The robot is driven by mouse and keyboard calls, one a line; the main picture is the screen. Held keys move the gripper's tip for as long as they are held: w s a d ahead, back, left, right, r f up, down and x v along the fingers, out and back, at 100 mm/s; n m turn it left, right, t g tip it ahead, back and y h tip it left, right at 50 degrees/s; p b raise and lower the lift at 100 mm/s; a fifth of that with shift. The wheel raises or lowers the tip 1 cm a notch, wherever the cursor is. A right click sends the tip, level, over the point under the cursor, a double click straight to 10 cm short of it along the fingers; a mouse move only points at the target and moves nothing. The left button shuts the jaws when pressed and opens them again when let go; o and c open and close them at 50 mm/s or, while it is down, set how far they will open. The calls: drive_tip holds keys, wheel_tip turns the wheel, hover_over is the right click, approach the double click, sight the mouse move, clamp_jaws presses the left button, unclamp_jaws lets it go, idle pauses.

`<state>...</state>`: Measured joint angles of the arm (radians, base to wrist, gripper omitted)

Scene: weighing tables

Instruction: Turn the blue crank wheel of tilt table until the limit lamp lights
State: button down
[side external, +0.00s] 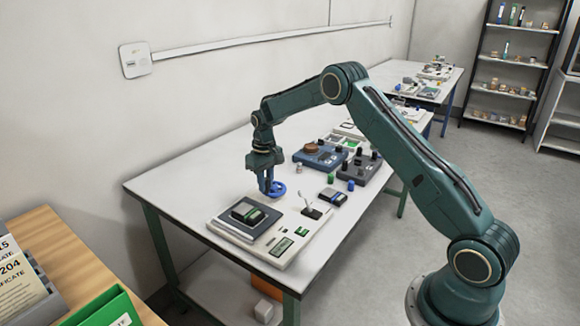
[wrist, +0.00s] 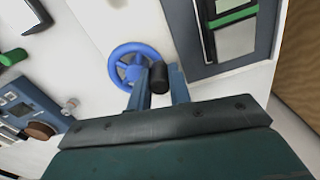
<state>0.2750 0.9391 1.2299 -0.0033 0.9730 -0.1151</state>
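The blue crank wheel (side external: 276,190) stands at the back edge of the tilt table's white base (side external: 222,228). In the wrist view the wheel (wrist: 117,66) shows its rim and spokes, partly hidden by a finger. My gripper (side external: 267,188) reaches down at the wheel. In the wrist view my gripper (wrist: 158,88) has a finger on each side of the black crank handle (wrist: 158,76), with no clear gap, so it looks shut on it. I cannot make out a lit limit lamp.
A small display (side external: 282,246) and a small black-topped stand (side external: 312,212) are on the white base's right side. A dark box (side external: 333,197), small green and blue pieces, and blue and grey instruments (side external: 320,157) stand behind. The table's left part is clear.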

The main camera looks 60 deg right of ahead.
drive_tip(key=shift+w+m, duration=0.1)
drive_tip(key=shift+m, duration=0.2)
drive_tip(key=shift+w+d+m, duration=0.1)
drive_tip(key=shift+w+m, duration=0.15)
drive_tip(key=shift+m, duration=0.65)
drive_tip(key=shift+w+d+m, duration=0.1)
drive_tip(key=shift+w+m, duration=0.2)
drive_tip(key=shift+m, duration=0.6)
drive_tip(key=shift+w+d+m, duration=0.1)
drive_tip(key=shift+w+m, duration=0.15)
drive_tip(key=shift+m, duration=0.65)
drive_tip(key=shift+r, duration=0.1)
drive_tip(key=c, duration=1.3)
unclamp_jaws()
drive_tip(key=shift+r, duration=0.1)
wheel_tip(320, 180, up, 14)
drive_tip(key=shift+f, duration=0.2)
